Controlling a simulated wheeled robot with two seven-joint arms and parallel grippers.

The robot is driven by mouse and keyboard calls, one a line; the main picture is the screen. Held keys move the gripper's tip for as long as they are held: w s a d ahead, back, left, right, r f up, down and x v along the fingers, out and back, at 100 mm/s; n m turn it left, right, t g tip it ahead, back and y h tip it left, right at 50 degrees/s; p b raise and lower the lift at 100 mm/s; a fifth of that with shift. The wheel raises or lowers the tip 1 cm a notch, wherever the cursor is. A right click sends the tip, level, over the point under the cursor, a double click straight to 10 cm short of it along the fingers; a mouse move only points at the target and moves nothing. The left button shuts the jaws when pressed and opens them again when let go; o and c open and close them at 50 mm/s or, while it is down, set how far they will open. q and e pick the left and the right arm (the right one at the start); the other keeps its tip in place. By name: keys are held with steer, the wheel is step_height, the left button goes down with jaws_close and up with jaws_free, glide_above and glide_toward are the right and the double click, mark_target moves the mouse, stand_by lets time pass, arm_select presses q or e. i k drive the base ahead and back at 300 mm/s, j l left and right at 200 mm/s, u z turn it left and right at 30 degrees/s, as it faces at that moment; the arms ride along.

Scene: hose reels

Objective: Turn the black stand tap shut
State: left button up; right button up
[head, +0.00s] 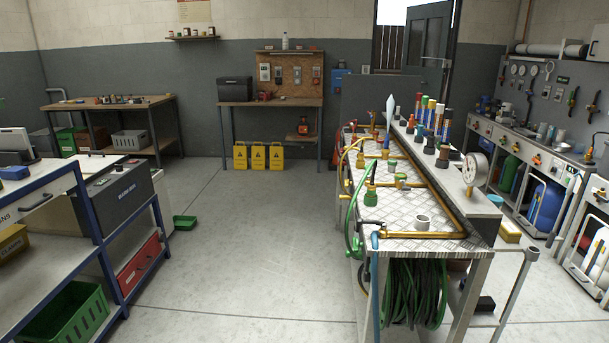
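I cannot pick out a black stand tap for certain at this distance. A metal-topped bench (392,215) stands right of the middle, with brass pipework (425,235) and small coloured fittings on it. Several dark fittings stand along its raised back ledge, one of them a small black one (442,157). A round gauge (475,169) sits at the near end of the ledge. A coiled green hose (416,292) hangs under the bench's near end. Neither of my grippers is in view.
A blue-framed bench (108,240) with a green crate (70,318) below is at left. Open concrete floor (250,250) lies between it and the metal-topped bench. Yellow containers (258,157) stand by the back table. A wall bench (530,140) runs along the right.

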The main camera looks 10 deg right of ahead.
mark_target(359, 221)
steer(key=i+l+z, duration=0.15)
steer(key=i+z, duration=0.25)
steer(key=i, duration=0.3)
steer(key=i+j+z, duration=0.1)
steer(key=i+z, duration=0.35)
steer(key=i, duration=0.25)
